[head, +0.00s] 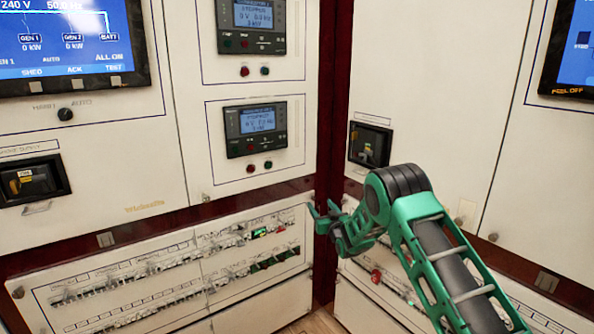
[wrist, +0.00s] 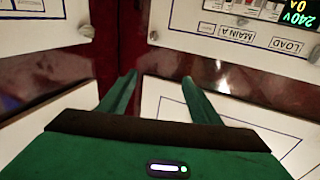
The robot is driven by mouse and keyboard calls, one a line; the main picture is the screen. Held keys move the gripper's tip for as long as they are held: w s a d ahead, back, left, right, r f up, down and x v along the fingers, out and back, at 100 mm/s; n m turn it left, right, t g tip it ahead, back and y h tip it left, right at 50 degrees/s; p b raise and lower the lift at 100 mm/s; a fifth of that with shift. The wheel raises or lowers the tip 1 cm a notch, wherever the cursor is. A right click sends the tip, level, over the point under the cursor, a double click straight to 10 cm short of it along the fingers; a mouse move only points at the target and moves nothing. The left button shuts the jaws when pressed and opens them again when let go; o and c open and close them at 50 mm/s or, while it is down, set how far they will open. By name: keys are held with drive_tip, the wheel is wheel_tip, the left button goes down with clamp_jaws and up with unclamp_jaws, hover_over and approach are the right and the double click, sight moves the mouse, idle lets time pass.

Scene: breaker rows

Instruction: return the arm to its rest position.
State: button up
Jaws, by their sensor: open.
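My green arm reaches in from the lower right of the head view. My gripper (head: 322,217) is open and empty in front of the dark red corner post between the two panel walls. In the wrist view, the two green fingers of my gripper (wrist: 158,85) stand apart with nothing between them. Whether the fingers touch the panel cannot be told. The arm hides part of the right-hand lower panel.
A breaker panel (head: 110,290) with rows of switches is at the lower left. Two control units (head: 256,128) and a large screen (head: 70,45) are above it. A black breaker (head: 370,145) is on the right wall. A strip of floor (head: 318,322) shows at the bottom.

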drive_tip(key=s+d+r+m+g+h, duration=0.1)
drive_tip(key=s+d+r+g+h, duration=0.15)
drive_tip(key=s+d+r, duration=0.6)
drive_tip(key=s+d+r+m+g+h, duration=0.1)
drive_tip(key=s+d+r+g, duration=0.4)
drive_tip(key=s, duration=0.7)
drive_tip(key=s+d+m+g+h, duration=0.1)
drive_tip(key=s+d+g, duration=0.2)
drive_tip(key=s, duration=1.4)
drive_tip(key=s+d+g+h, duration=0.1)
drive_tip(key=s+d+g, duration=0.2)
drive_tip(key=s, duration=1.5)
drive_tip(key=s+d+f+m+g, duration=0.1)
drive_tip(key=s+d+m+g, duration=0.1)
drive_tip(key=s+d, duration=0.4)
drive_tip(key=s+d+f+m+g, duration=0.1)
drive_tip(key=s+d+m, duration=0.3)
drive_tip(key=s, duration=0.8)
drive_tip(key=shift+s+d+g, duration=0.15)
drive_tip(key=shift+d+g, duration=0.5)
drive_tip(key=shift+d, duration=0.2)
drive_tip(key=shift+y, duration=0.25)
